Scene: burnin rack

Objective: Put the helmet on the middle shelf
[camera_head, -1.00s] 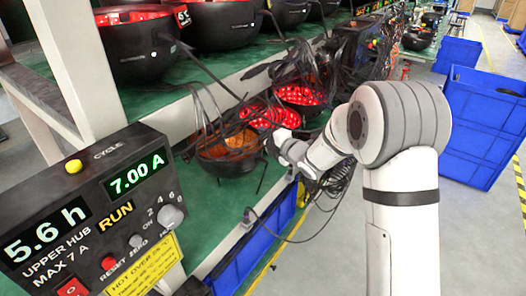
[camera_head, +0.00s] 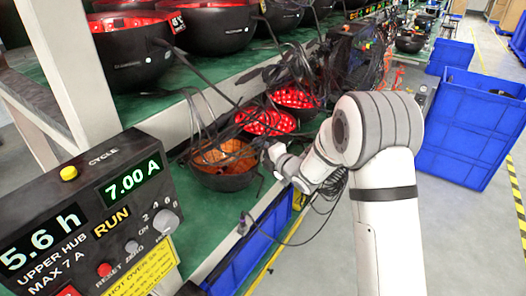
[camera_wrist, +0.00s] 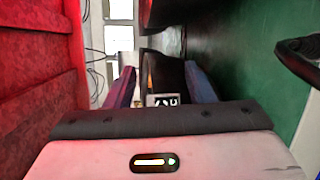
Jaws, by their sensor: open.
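Several black bowl-shaped helmets show in the head view. One with an orange inside (camera_head: 224,172) sits at the near end of the lower green shelf, wires around it. Two with red-lit insides (camera_head: 266,123) (camera_head: 295,98) sit behind it. Larger black helmets (camera_head: 128,55) stand on the green shelf above (camera_head: 225,68). My gripper (camera_head: 268,150) is at the right rim of the orange-lined helmet; contact is unclear. In the wrist view my gripper (camera_wrist: 161,85) is open, its fingers either side of a dark curved surface (camera_wrist: 168,75) with a small white label.
A control box (camera_head: 95,215) reading 7.00 A stands at the front left. Black cables hang over the lower shelf. A white rack post (camera_head: 75,75) stands at left. Blue crates (camera_head: 468,130) stand on the right floor, with open aisle in front.

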